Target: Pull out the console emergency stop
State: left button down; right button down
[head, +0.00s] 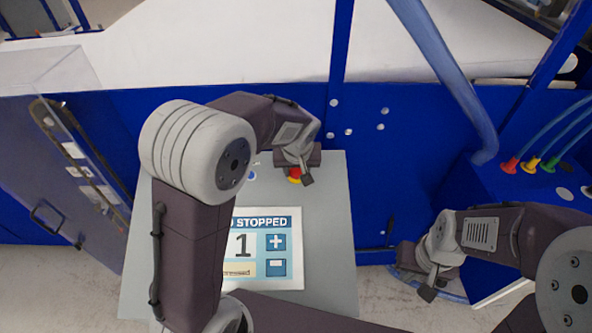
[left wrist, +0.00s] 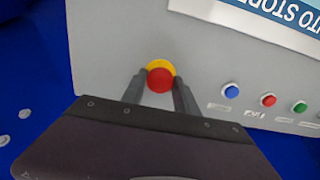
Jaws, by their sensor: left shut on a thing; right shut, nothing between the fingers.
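The emergency stop is a red mushroom button on a yellow collar on the grey console (head: 328,220). In the left wrist view the red button (left wrist: 160,81) sits between the two fingers of my left gripper (left wrist: 160,93), which is shut on it. In the head view my left gripper (head: 304,176) is at the console's upper edge and partly covers the red and yellow emergency stop (head: 294,175). The console screen (head: 272,249) reads "STOPPED"; my left arm hides its left part. My right gripper (head: 427,290) is shut and empty, to the right of the console.
Blue, red and green buttons (left wrist: 268,100) line the console beside the emergency stop. A blue machine frame (head: 400,120) stands behind the console. Blue hoses with coloured fittings (head: 530,165) are at the right. A clear-panelled door (head: 70,170) is at the left.

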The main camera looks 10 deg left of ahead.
pick_arm(q)
jog(key=shift+r, duration=0.35)
dwell(0.5)
jog(key=c, duration=0.5)
grip_release()
jog(key=shift+s, duration=0.15)
jog(key=o, duration=0.5)
jog(key=p+v, duration=0.4)
jog(key=v, duration=0.3)
